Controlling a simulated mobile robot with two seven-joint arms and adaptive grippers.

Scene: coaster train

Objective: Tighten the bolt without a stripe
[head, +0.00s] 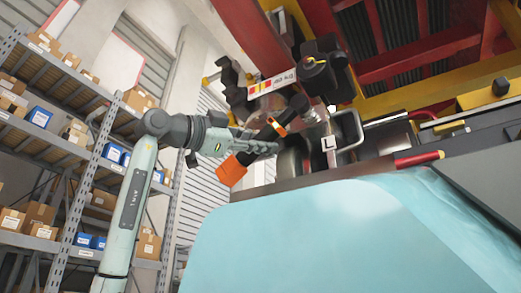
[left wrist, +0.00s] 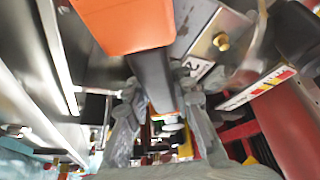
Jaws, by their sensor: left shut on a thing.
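My left gripper (head: 248,143) is shut on a power tool with an orange end (head: 231,171) and a dark body with an orange band. The tool slants up to the right, its upper end near the metal parts under the train. In the left wrist view the tool's orange end (left wrist: 125,22) and black grip (left wrist: 152,78) lie between my fingers (left wrist: 158,95). A brass-coloured bolt head (left wrist: 221,41) sits on a metal plate there; I cannot tell whether it has a stripe. Contact between tool and any bolt cannot be seen. My right gripper is not in view.
A white label with red and yellow marks (head: 272,83) and an "L" plate (head: 329,144) are close to the tool. A bent metal handle (head: 351,130) stands to the right. A light blue surface (head: 320,235) fills the lower middle. Shelves with boxes (head: 50,145) stand left.

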